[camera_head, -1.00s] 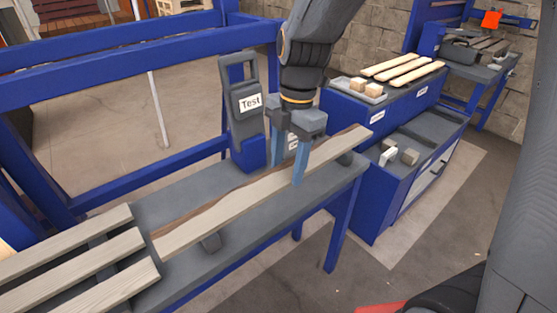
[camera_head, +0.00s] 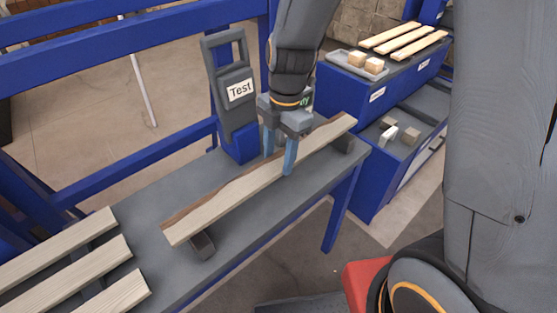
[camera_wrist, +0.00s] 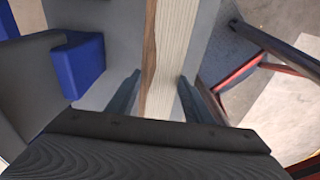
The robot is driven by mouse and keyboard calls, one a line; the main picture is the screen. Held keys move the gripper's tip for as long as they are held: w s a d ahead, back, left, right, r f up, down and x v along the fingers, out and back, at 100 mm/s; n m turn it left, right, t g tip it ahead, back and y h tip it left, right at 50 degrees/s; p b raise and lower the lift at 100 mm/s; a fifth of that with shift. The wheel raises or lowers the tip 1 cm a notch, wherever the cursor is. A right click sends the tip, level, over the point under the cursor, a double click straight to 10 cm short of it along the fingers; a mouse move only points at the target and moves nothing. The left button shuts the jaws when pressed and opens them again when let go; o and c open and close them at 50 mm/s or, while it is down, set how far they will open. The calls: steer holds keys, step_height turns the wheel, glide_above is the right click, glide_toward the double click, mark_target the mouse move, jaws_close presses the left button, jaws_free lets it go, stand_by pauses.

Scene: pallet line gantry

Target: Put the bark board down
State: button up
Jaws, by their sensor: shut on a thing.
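The bark board (camera_head: 225,200) is a long pale plank with a dark bark edge along its far side. It lies lengthwise over the grey bench top (camera_head: 165,285), above or on two dark supports, one near its left end (camera_head: 203,245) and one near its right end (camera_head: 343,143). I cannot tell whether it touches them. My gripper (camera_head: 279,160) is shut on the board, right of its middle. In the wrist view the board (camera_wrist: 170,70) runs between my two fingers, with the bark edge on the left.
Several pale planks (camera_head: 90,265) lie at the bench's left end. At the right, a blue cabinet (camera_head: 345,85) carries a tray with wooden blocks (camera_head: 365,62) and pale slats (camera_head: 400,40).

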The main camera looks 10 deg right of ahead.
steer(key=shift+f, duration=1.1)
steer(key=shift+f, duration=0.15)
steer(key=o, duration=1.2)
step_height(320, 180, up, 12)
steer(key=d+b, duration=0.1)
steer(key=b, duration=0.1)
steer(key=shift+s+d+f+m+t+h, duration=0.25)
steer(key=shift+s+d+f+m, duration=1.3)
steer(key=shift+m, duration=2.6)
steer(key=shift+s+d+f+m+t+h, duration=0.2)
steer(key=shift+s+d+f+m, duration=0.6)
steer(key=shift+d+m, duration=2.45)
steer(key=shift+s+d+f+m+t+h, duration=0.2)
steer(key=shift+s+d+f+m, duration=1)
steer(key=shift+m, duration=3.8)
